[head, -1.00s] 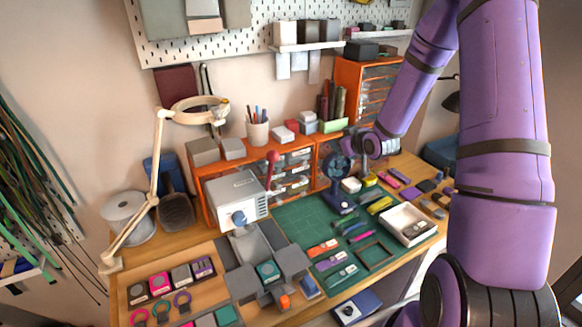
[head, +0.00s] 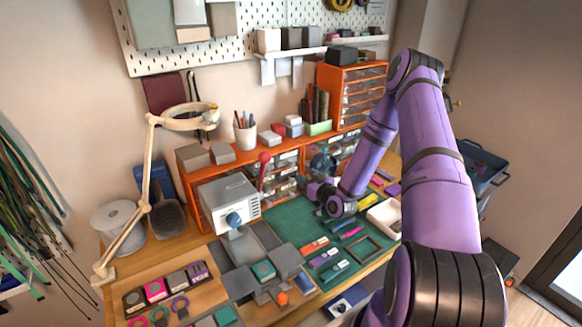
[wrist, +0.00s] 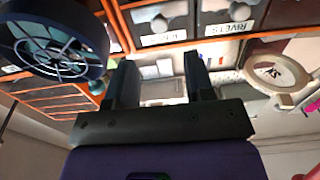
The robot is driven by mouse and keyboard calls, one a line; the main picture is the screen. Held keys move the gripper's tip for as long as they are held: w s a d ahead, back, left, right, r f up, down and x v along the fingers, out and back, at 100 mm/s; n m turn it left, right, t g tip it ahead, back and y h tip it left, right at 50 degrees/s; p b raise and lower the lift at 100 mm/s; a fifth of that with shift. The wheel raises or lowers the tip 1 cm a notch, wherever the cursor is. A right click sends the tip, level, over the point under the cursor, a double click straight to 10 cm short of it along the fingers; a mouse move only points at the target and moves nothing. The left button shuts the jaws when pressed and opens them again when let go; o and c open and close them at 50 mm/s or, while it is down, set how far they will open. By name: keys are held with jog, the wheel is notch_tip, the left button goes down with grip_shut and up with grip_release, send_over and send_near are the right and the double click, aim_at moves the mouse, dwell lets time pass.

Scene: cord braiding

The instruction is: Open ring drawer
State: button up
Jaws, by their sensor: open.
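The orange drawer cabinet (head: 304,160) stands at the back of the bench, with rows of small clear-fronted drawers (head: 281,185). In the wrist view, two drawer fronts with white labels show at the top. I cannot tell which drawer is the ring drawer. My gripper (wrist: 160,72) is open and empty, its two dark fingers apart below these fronts in the picture. In the head view my wrist is low over the green mat, in front of the cabinet, and the fingertips are not clear.
A dark blue fan (wrist: 55,40) stands close at the left in the wrist view. The grey machine with a red-knobbed lever (head: 230,203) is left of my wrist. A ring lamp (head: 187,117) hangs further left. Small tools and a white tray (head: 384,216) lie on the right.

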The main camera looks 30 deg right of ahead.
aim_at(293, 165)
jog(key=w, duration=0.9)
jog(key=shift+a, duration=0.15)
grip_shut()
